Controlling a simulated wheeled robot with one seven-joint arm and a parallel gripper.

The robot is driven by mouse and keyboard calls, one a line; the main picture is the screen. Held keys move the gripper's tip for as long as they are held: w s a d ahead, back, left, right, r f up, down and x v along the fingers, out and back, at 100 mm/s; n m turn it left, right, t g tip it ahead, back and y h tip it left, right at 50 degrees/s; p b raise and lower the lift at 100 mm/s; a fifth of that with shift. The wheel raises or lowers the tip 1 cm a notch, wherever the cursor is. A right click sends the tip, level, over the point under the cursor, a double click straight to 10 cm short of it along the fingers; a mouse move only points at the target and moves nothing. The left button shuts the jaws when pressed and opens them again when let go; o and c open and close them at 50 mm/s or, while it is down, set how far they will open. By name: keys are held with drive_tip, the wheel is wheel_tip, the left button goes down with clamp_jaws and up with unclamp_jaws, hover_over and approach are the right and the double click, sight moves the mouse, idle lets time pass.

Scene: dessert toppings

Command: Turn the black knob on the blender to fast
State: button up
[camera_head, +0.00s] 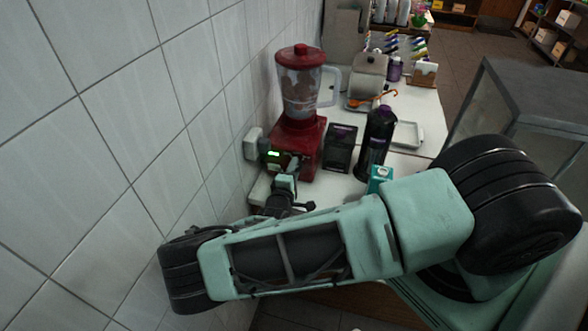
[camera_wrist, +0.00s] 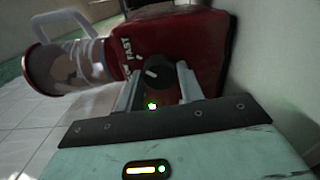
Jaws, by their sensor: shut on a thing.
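The red blender (camera_head: 309,145) with a clear jug (camera_head: 300,88) stands on the white counter close to the tiled wall. In the wrist view its red base (camera_wrist: 190,45) fills the upper middle, with the word FAST printed on its face near the black knob (camera_wrist: 155,72). The knob carries a pale pointer mark. My gripper (camera_wrist: 158,85) is at the blender's front, its two fingers on either side of the knob and shut on it. In the head view my gripper (camera_head: 289,172) is partly hidden by my own arm.
A black box (camera_head: 341,148) and a dark bottle (camera_head: 377,142) stand right of the blender. A teal carton (camera_head: 380,179) is near my arm. A white tray (camera_head: 408,134) lies farther right. The tiled wall (camera_head: 150,130) is close on the left.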

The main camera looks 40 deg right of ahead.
idle(0.3)
drive_tip(key=o, duration=1)
drive_tip(key=shift+b+v, duration=3.35)
drive_tip(key=shift+v, duration=5.35)
drive_tip(key=shift+s+d+f, duration=0.1)
